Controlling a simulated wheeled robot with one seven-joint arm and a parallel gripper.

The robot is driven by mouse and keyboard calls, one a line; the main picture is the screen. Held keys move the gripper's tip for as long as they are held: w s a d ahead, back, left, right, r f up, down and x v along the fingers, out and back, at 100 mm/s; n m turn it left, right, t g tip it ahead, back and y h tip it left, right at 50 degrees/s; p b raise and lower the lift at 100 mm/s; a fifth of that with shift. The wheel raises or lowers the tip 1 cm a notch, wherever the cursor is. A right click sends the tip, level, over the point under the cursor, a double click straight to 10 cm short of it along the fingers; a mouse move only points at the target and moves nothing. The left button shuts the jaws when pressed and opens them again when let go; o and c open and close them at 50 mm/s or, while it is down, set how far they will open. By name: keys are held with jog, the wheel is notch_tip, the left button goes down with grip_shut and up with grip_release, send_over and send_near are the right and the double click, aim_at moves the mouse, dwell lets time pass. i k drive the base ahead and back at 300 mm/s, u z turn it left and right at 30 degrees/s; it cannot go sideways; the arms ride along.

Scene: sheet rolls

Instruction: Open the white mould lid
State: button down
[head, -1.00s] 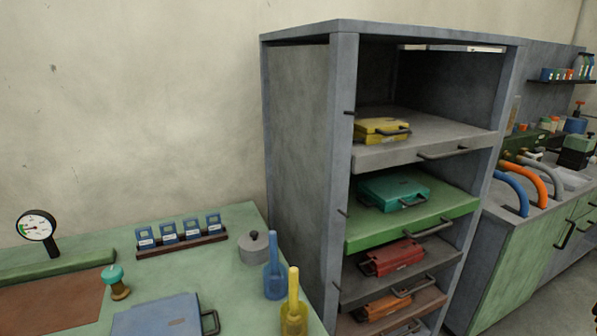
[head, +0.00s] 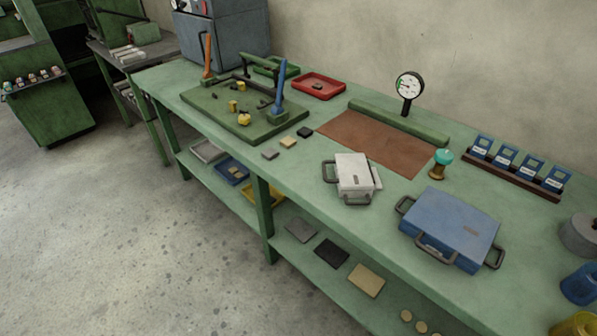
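The white mould (head: 354,176) lies on the green workbench in the head view, right of the middle. Its lid looks shut, with a dark handle at its left side and another at its front edge. A thin pale piece shows along its right side. My gripper is not in view.
A larger blue mould (head: 450,225) with dark handles lies just right of the white one. A brown mat (head: 375,142), a dial gauge (head: 409,88) and a teal-topped knob (head: 441,162) are behind. A green board (head: 205,98) with tools stands left. The floor in front is clear.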

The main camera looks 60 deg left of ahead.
aim_at(353, 172)
jog(key=u, duration=1.9)
jog(key=k, duration=0.7)
jog(key=u, duration=0.45)
jog(key=i, duration=1)
